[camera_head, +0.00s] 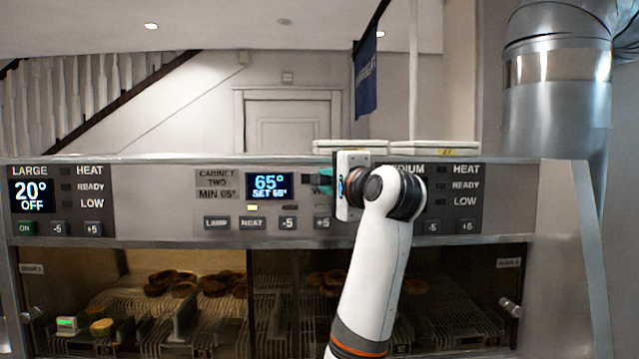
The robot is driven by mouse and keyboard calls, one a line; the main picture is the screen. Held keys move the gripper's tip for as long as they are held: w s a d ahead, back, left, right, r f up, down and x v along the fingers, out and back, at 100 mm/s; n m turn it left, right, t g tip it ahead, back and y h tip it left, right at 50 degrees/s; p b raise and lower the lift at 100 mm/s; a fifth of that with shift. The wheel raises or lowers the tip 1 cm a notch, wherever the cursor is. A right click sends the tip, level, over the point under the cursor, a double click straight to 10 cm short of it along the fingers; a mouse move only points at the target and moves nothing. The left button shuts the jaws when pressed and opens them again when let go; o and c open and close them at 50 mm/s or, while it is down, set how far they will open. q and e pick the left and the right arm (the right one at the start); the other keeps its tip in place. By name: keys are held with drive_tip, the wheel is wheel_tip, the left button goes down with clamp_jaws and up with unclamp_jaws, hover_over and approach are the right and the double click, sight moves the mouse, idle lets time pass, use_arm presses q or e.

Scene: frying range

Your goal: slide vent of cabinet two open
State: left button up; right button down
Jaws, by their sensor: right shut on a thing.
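The cabinet two panel (217,209) is on the front fascia, with a label reading "CABINET TWO MIN 65°". Its display (269,187) shows 65° and SET 65°. My right gripper (322,182) reaches the panel just right of the display, its teal fingers pointing left. It is shut on a small dark part at the panel, which I take to be the vent slider (308,181); the gripper and wrist hide most of it and its label. How far the vent is open cannot be told. My left gripper is not in view.
A large-fryer panel (60,200) is at left and a medium panel (452,199) at right, partly behind my arm. Buttons (252,223) line the fascia below the display. Glass-fronted compartments below hold browned food on racks (110,300). Pale boxes (436,148) sit on top.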

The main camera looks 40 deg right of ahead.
drive_tip(key=shift+s+d+f, duration=0.1)
drive_tip(key=shift+s+d, duration=0.25)
drive_tip(key=shift+d, duration=0.2)
drive_tip(key=shift+s+d, duration=0.3)
drive_tip(key=shift+d, duration=0.2)
drive_tip(key=c, duration=1.4)
unclamp_jaws()
drive_tip(key=shift+o, duration=0.7)
drive_tip(key=shift+s+d, duration=0.15)
drive_tip(key=shift+s, duration=0.05)
drive_tip(key=s+a+b, duration=0.2)
drive_tip(key=s+b, duration=0.5)
drive_tip(key=s, duration=0.5)
